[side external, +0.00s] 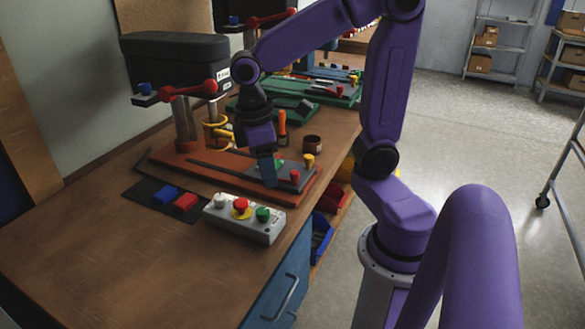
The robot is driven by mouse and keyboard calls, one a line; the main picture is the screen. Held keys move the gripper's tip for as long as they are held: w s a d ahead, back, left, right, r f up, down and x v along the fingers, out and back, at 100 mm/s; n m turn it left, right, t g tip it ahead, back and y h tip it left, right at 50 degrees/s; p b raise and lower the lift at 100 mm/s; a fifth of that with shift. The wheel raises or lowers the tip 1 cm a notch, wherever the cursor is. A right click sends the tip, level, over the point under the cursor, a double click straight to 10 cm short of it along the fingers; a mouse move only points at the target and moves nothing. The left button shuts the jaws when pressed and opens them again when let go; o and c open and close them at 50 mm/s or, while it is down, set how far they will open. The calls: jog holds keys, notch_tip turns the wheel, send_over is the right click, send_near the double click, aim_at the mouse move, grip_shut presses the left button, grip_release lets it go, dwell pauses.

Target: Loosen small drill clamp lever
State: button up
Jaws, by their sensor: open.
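A small drill with a black head (172,58) stands on a red-brown base (215,172) on the workbench. A grey plate on the base carries a red knob (295,177), a yellow knob (309,160) and a green part mostly hidden by my gripper. I cannot tell which of these is the clamp lever. My gripper (269,182) is open, pointing down over the plate, apart from the red lever. Its fingers overlap in this view; contact with the plate is unclear.
A control box (243,219) with white, red and green buttons stands in front. A dark mat (160,199) holds blue and red blocks. An orange-handled tool (282,127) and brown cup (312,144) stand behind the gripper. A second machine is farther back. The near-left bench is clear.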

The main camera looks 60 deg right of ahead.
jog(key=w+d+r+m+g, duration=0.2)
jog(key=w+d+m, duration=0.2)
jog(key=w+d, duration=0.3)
jog(key=m+g+y, duration=0.1)
jog(key=m, duration=0.3)
send_near(294, 172)
jog(key=x, duration=0.8)
jog(key=shift+s+d+f, duration=0.1)
jog(key=shift+f, duration=0.3)
grip_shut()
